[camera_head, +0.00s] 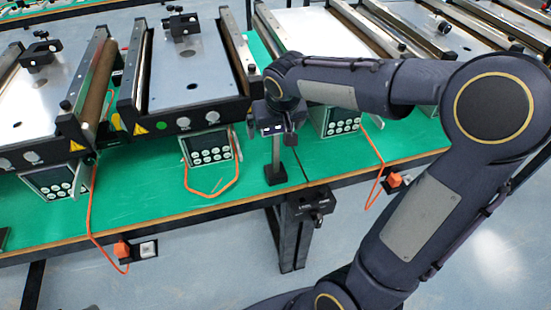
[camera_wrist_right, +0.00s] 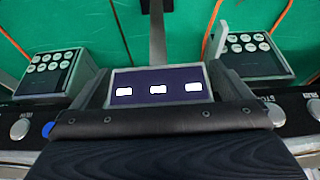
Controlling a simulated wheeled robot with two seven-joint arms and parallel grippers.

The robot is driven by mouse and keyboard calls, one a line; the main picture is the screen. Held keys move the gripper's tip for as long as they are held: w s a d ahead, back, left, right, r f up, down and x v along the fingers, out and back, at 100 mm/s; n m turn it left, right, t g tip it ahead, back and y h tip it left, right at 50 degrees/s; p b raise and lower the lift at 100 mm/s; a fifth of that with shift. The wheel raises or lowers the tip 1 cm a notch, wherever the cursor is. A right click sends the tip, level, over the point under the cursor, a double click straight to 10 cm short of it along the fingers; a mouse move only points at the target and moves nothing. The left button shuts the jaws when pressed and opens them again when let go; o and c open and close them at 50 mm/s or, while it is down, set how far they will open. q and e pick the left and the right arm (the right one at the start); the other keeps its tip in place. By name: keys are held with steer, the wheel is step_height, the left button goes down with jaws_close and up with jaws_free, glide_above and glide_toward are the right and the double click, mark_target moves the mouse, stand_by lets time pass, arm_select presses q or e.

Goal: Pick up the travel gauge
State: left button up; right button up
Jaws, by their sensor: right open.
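The travel gauge stands upright on the green bench top, with a dark square base (camera_head: 275,174) and a grey post. Its dark head (camera_head: 268,128) is partly covered by my right gripper (camera_head: 284,118). In the right wrist view, a dark panel with three white marks (camera_wrist_right: 158,88), seemingly the gauge head, lies between the fingers of my right gripper (camera_wrist_right: 160,92). The post (camera_wrist_right: 157,35) runs up from it in that view. The right gripper is open around the head; whether a finger touches it I cannot tell. My left gripper is not in view.
Mini conveyors (camera_head: 193,75) stand behind the gauge. A control box (camera_head: 208,148) with an orange cable is left of the gauge, another (camera_head: 340,122) right of it. A black clamp (camera_head: 313,202) sits at the bench's front edge. The green top (camera_head: 150,190) has free room at front left.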

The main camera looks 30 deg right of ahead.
steer(key=shift+w+f, duration=0.2)
steer(key=shift+f, duration=0.25)
steer(key=shift+c, duration=0.2)
steer(key=shift+r, duration=0.1)
steer(key=c, duration=1.9)
steer(key=shift+r, duration=0.1)
steer(key=shift+c, duration=0.9)
steer(key=shift+r, duration=0.15)
